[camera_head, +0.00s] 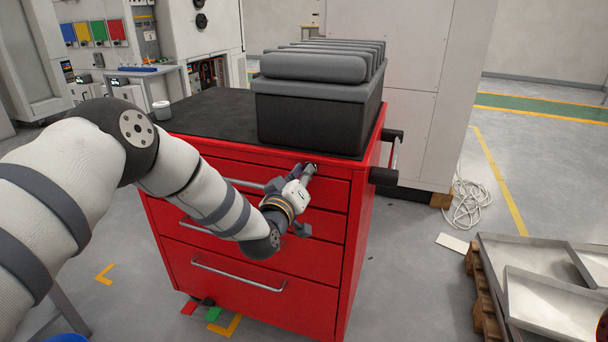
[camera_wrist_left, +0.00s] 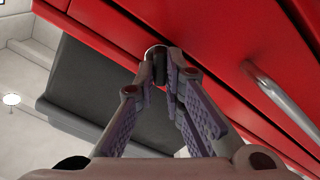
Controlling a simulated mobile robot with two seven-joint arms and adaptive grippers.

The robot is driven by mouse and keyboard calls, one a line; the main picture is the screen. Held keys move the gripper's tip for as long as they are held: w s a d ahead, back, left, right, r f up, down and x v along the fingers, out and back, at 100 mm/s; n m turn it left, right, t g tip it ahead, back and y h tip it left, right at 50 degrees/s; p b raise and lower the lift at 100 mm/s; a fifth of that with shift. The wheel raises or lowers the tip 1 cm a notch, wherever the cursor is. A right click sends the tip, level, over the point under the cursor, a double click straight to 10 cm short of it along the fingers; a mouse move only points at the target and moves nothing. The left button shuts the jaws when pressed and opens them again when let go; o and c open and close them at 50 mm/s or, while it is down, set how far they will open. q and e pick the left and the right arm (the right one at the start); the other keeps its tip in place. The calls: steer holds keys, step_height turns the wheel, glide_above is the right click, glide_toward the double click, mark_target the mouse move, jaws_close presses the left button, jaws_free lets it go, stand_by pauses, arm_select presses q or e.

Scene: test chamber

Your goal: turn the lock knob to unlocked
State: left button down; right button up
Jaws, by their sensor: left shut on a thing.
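The dark lock knob (camera_head: 315,166) is at the upper right of the red tool cabinet's front, beside the top drawer. In the left wrist view the knob (camera_wrist_left: 159,66) is a small black piece in a pale round surround, between my fingertips. My left gripper (camera_head: 307,173) reaches it from the front and is shut on it; it also shows in the left wrist view (camera_wrist_left: 164,71). The fingers hide part of the knob, so I cannot read its turn angle or any markings. My right gripper is not in view.
The red cabinet (camera_head: 322,254) has drawers with protruding bar handles (camera_head: 238,275), one close to my gripper. A dark grey bin (camera_head: 305,119) and a white cup (camera_head: 162,110) stand on its black top. Metal trays (camera_head: 550,303) on a pallet lie to the right.

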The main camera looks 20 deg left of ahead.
arm_select(q)
steer(key=n, duration=0.3)
steer(key=n+b, duration=0.1)
steer(key=n, duration=0.6)
steer(key=shift+f+b, duration=0.3)
steer(key=shift+b, duration=0.05)
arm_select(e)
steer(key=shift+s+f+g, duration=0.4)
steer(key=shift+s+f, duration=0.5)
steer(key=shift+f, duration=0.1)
arm_select(q)
steer(key=shift+n, duration=0.5)
steer(key=c, duration=1.7)
jaws_free()
steer(key=shift+r, duration=0.1)
steer(key=s, duration=1.2)
steer(key=shift+a, duration=0.25)
